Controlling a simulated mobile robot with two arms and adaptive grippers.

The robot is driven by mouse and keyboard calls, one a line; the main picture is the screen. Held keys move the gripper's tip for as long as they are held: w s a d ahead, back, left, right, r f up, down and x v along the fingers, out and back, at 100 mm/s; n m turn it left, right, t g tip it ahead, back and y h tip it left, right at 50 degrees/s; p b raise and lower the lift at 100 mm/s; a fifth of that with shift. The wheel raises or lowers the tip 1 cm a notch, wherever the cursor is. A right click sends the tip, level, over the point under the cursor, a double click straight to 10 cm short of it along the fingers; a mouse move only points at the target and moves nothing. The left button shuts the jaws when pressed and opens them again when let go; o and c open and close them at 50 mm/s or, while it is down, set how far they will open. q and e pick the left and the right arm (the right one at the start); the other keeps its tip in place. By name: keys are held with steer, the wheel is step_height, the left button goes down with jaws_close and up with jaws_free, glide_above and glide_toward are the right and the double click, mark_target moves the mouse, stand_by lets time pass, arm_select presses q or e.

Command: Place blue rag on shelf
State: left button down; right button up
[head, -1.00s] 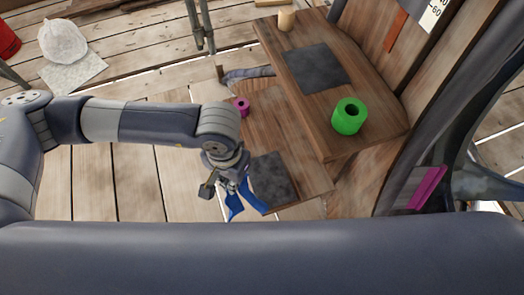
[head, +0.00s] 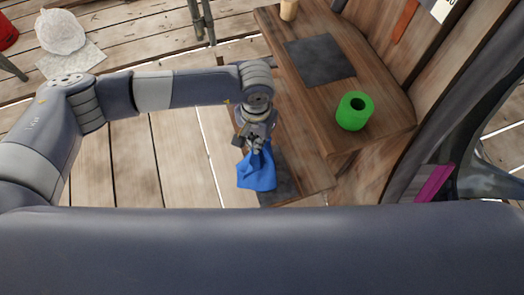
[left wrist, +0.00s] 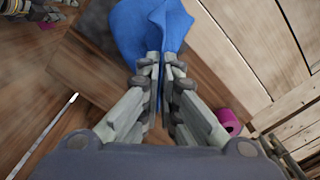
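The blue rag (head: 257,170) hangs from my left gripper (head: 258,147), bunched at the top and spread below. In the left wrist view the fingers (left wrist: 160,68) are closed on the rag (left wrist: 143,28). The wooden shelf has an upper board (head: 375,88) with a dark square mat (head: 320,60) on it. A lower board (head: 303,158) carries another dark mat (head: 283,187), partly hidden behind the rag and arm. The rag hangs over the lower board's near end; its height above it is unclear. My right gripper is not in view.
A green hollow cylinder (head: 353,112) stands on the upper board, and a pale wooden peg (head: 288,10) stands at its far end. A magenta ring (left wrist: 229,122) shows in the left wrist view. The upper mat is bare.

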arm_select(q)
steer(key=shift+w+d+f, duration=0.2)
steer(key=shift+w+f, duration=0.45)
steer(key=shift+w, duration=0.05)
steer(key=shift+w+d+f, duration=0.25)
steer(key=shift+w+f, duration=0.4)
steer(key=shift+f, duration=0.05)
steer(key=shift+w+d+f, duration=0.2)
steer(key=shift+w+f, duration=0.45)
steer(key=shift+w, duration=0.05)
steer(key=c, duration=1.1)
jaws_free()
steer(key=shift+r, duration=6.05)
